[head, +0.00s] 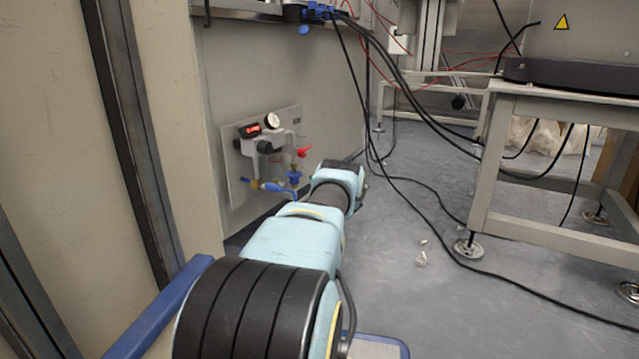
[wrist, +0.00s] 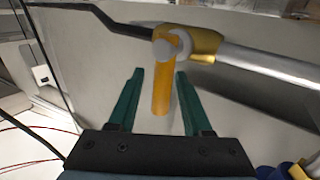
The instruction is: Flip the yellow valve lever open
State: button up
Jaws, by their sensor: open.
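The yellow valve lever (wrist: 162,88) hangs down from a grey pivot nut on the yellow valve body (wrist: 203,45) in the wrist view. A silver pipe (wrist: 262,66) runs from the valve to the right. My gripper (wrist: 159,72) is open, with one green finger on each side of the lever. Small gaps show between lever and fingers, and I see no contact. In the head view the yellow valve (head: 254,184) is small at the lower left of the wall panel. My gripper cannot be made out there.
The wall panel (head: 284,119) carries a gauge (head: 272,121), a red handle (head: 304,152) and a blue fitting (head: 294,176). A black hose (wrist: 95,14) leaves the valve leftward. Black cables (head: 435,205) trail over the floor. A metal table (head: 484,185) stands right.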

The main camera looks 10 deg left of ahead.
grip_shut()
dwell(0.3)
dwell(0.3)
